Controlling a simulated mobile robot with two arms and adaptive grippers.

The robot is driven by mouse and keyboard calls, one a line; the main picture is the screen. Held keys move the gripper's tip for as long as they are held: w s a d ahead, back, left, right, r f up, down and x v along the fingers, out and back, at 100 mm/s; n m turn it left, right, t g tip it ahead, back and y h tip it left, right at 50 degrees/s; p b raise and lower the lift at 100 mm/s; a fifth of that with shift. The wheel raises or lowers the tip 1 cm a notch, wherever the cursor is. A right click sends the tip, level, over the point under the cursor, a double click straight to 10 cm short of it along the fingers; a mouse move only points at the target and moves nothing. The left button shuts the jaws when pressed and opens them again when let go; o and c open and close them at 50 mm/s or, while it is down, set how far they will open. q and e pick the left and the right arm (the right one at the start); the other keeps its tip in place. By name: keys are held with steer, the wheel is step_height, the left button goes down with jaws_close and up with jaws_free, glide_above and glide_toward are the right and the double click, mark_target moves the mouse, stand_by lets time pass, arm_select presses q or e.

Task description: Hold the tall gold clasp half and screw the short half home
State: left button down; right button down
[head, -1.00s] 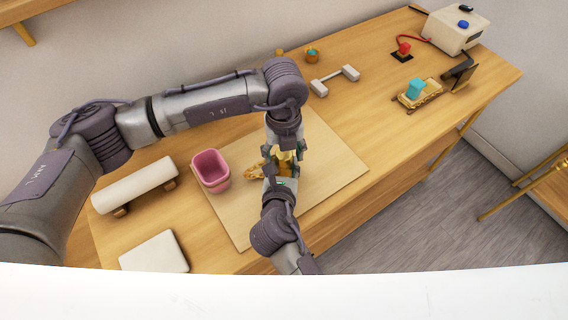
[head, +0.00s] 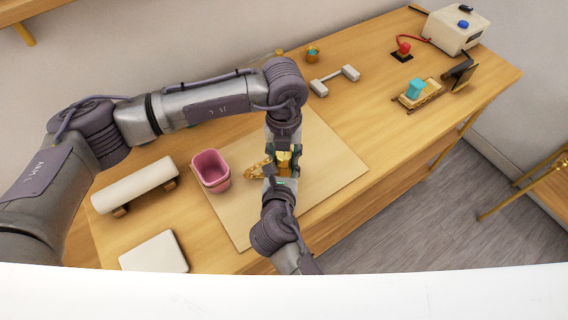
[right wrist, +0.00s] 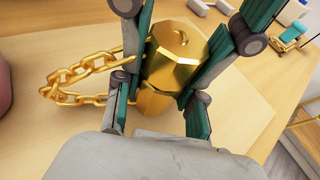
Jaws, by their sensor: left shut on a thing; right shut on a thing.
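Two faceted gold clasp halves (head: 284,161) are stacked between my grippers above the work board. In the right wrist view, the upper half (right wrist: 178,55) has a rounded top with a small raised loop. The lower half (right wrist: 156,103) sits directly under it, largely hidden by fingers; I cannot tell whether the seam is fully closed. My left gripper (head: 284,151) comes from the far side, its fingers flanking the upper half. My right gripper (head: 280,178) comes from the near side, its fingers at the lower half. A gold chain (right wrist: 78,78) hangs out to the left.
A pink cup (head: 211,171) stands left of the grippers on the pale board (head: 325,180). A white roll (head: 135,185) and a white pad (head: 154,252) lie further left. A white dumbbell-shaped stand (head: 335,80) and a gold tray with a teal block (head: 415,90) are right.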

arm_select(q)
steer(key=c, duration=0.6)
jaws_free()
steer(key=shift+c, duration=0.2)
steer(key=shift+r, duration=2.25)
